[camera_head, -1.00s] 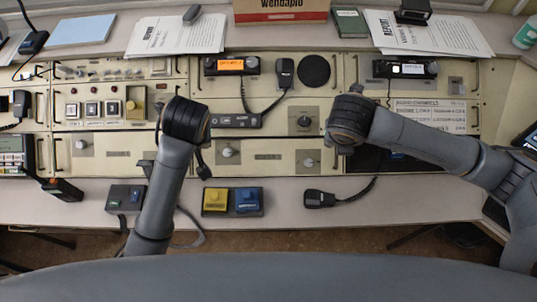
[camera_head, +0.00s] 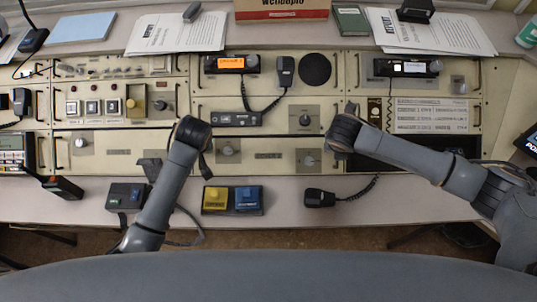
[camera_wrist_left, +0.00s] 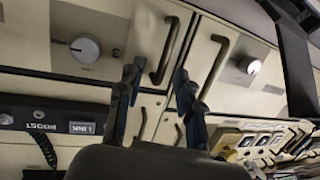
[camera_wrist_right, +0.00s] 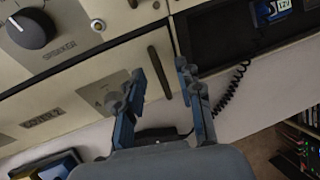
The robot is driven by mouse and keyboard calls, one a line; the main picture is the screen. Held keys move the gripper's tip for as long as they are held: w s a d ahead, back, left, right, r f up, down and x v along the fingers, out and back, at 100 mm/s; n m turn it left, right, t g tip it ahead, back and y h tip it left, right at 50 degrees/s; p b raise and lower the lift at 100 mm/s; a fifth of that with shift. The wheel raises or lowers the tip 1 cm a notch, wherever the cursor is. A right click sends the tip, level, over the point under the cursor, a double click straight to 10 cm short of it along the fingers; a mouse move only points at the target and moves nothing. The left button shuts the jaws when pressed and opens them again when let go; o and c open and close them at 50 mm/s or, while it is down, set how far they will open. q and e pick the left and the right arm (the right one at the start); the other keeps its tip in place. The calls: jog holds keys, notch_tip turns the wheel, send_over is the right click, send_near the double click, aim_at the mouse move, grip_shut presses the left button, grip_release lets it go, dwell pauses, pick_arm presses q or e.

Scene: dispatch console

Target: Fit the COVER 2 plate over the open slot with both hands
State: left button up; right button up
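The COVER 2 plate (camera_head: 267,168) is a long cream panel in the lower console row, with a label and two knobs. Its label (camera_wrist_right: 42,120) reads COVER 2 in the right wrist view. A dark open slot (camera_head: 440,152) lies to its right, partly hidden by my right arm. My left gripper (camera_wrist_left: 156,74) is open and empty, its fingers near one of two dark bar handles (camera_wrist_left: 165,50). My right gripper (camera_wrist_right: 160,72) is open, its fingertips on either side of a dark bar handle (camera_wrist_right: 160,78) near the slot. Contact is unclear. The head view mostly hides both sets of fingers.
A yellow and blue button box (camera_head: 232,199) and a dark box (camera_head: 126,196) also sit there. Radios (camera_head: 231,64) and knobs stand above. The desk between the button box and microphone is clear.

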pick_arm(q)
jog(key=shift+w+f, duration=0.1)
jog(key=shift+f, duration=0.15)
pick_arm(e)
jog(key=shift+f, duration=0.25)
pick_arm(q)
grip_shut()
pick_arm(e)
grip_shut()
pick_arm(q)
jog(key=shift+r, duration=0.1)
pick_arm(e)
jog(key=shift+w+r, duration=0.1)
